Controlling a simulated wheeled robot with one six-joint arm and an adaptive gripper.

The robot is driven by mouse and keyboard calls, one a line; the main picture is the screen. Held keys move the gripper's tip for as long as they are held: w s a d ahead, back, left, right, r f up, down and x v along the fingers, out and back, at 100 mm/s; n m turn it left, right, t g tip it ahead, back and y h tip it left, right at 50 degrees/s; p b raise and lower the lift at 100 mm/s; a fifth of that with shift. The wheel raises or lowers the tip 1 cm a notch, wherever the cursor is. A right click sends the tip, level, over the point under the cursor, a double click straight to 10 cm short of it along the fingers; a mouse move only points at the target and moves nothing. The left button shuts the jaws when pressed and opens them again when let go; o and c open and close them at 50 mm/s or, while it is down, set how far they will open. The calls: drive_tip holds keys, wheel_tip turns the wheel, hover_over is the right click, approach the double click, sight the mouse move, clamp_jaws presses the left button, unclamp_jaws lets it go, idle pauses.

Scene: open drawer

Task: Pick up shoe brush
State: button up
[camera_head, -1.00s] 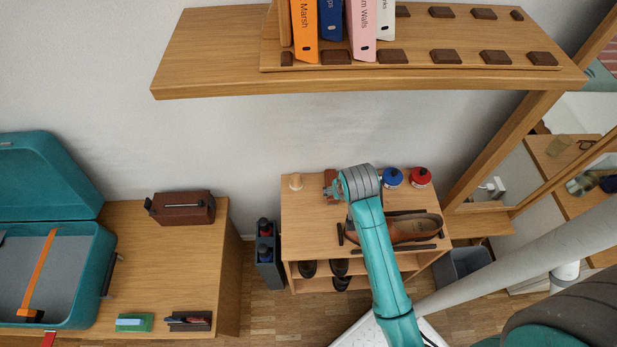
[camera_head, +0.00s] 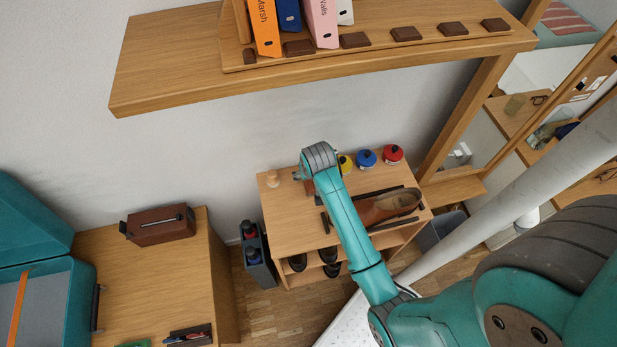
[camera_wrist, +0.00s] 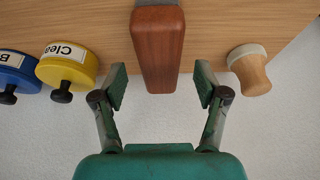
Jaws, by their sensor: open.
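The shoe brush is a reddish-brown wooden block (camera_wrist: 158,48) in the wrist view, on the wooden stand's top. Its near end lies between and slightly beyond the fingertips, with clear gaps on both sides. A grey part shows at its far end, cut off by the frame's top. My gripper (camera_wrist: 160,86) is open and empty, one finger to each side of the brush. In the head view my gripper (camera_head: 301,172) is over the stand's back left part. Only a small brown piece of the brush (camera_head: 309,187) shows there, mostly hidden by my arm.
The stand (camera_head: 290,225) also holds a wooden-handled piece (camera_wrist: 253,72) right of the brush in the wrist view and a yellow tin (camera_wrist: 70,66) to its left. Blue (camera_head: 366,158) and red (camera_head: 392,153) tins and a brown shoe (camera_head: 385,207) stand farther right. A shelf (camera_head: 170,60) overhangs behind.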

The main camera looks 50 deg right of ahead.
drive_tip(key=shift+x, duration=1.15)
drive_tip(key=c, duration=1.3)
drive_tip(key=shift+r, duration=0.15)
drive_tip(key=shift+s+a+r, duration=0.1)
drive_tip(key=shift+s+r, duration=0.05)
drive_tip(key=shift+r, duration=0.05)
wheel_tip(320, 180, up, 6)
drive_tip(key=shift+r, duration=0.2)
drive_tip(key=s+a, duration=1.1)
drive_tip(key=s, duration=0.5)
drive_tip(key=shift+s, duration=0.15)
